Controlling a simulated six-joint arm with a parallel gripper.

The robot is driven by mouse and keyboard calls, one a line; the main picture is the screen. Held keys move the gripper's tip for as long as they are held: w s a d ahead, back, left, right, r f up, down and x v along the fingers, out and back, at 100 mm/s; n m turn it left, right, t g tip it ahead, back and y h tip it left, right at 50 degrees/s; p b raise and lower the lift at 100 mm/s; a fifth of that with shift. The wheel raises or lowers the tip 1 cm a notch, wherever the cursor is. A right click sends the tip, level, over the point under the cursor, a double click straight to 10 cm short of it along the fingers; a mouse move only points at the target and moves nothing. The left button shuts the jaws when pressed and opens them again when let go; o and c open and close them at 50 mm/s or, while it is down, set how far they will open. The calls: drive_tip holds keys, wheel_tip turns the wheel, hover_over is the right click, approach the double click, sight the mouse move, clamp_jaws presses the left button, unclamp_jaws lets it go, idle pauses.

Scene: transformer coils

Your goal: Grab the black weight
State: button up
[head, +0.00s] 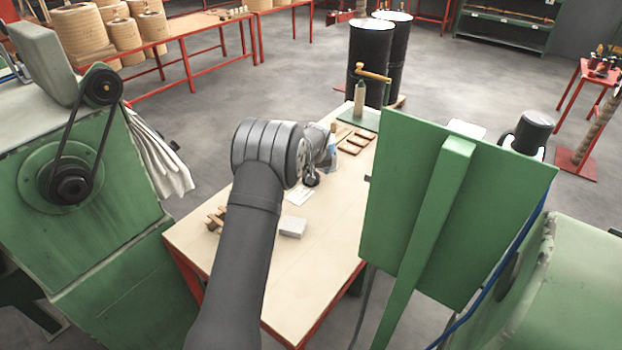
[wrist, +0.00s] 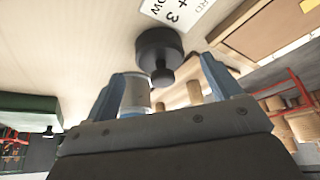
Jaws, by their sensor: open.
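The black weight (wrist: 160,48), a dark round body with a small knob, shows in the wrist view on the pale tabletop. My gripper (wrist: 168,70) is open, with one blue finger on each side of the picture. The weight shows beyond and between the fingertips, knob toward me; no contact with the fingers is visible. A pale grey cylinder (wrist: 137,90) shows close beside the left finger.
A printed white card (wrist: 175,10) lies near the weight. On the workbench (head: 320,265) are a light grey block (head: 292,227), wooden pieces (head: 214,219) and several brown bars (head: 352,142). A large green panel (head: 415,190) stands at the bench's right. The bench's near part is mostly clear.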

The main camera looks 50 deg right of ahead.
drive_tip(key=shift+x, duration=1.65)
drive_tip(key=shift+a, duration=0.1)
drive_tip(key=c, duration=1.6)
drive_tip(key=shift+r, duration=0.1)
